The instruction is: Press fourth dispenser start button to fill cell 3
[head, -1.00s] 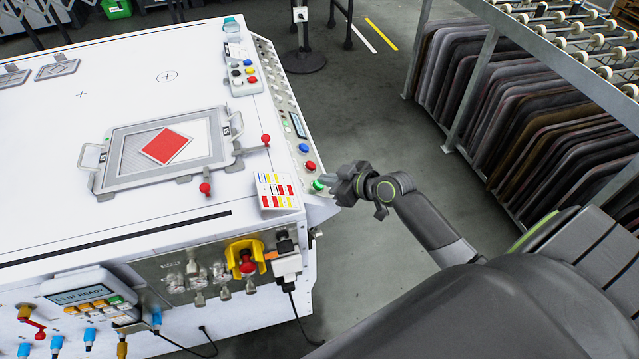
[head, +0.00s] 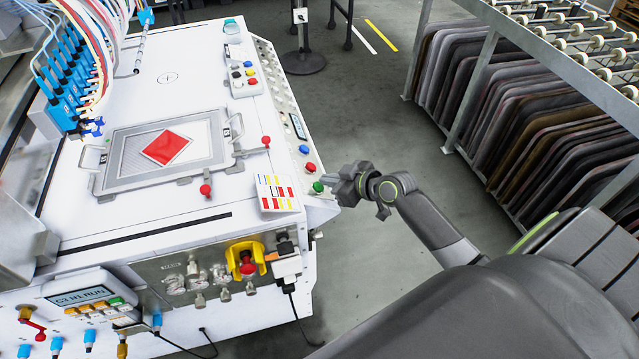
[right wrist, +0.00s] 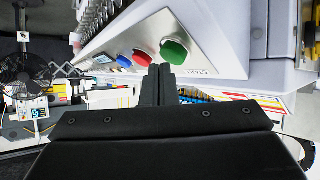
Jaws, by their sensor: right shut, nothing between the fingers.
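The green button (head: 318,187) is at the near end of the sloped panel on the table's right side. It shows large in the right wrist view (right wrist: 174,54), with lettering beginning "START" beside it. My right gripper (head: 333,184) is shut and empty, just right of the green button. In the right wrist view its fingertips (right wrist: 160,70) are close below the green and red buttons; I cannot tell whether they touch. The display (head: 83,295) at the front left appears to read "C3 N1 RUN". The blue nozzles (head: 62,100) hang at the table's left. My left gripper is out of view.
Along the panel sit a red button (head: 310,168) and a blue button (head: 304,150). A framed tray (head: 120,170) with a red square (head: 166,148) lies on the table. A rack (head: 470,100) stands right; the floor between is clear.

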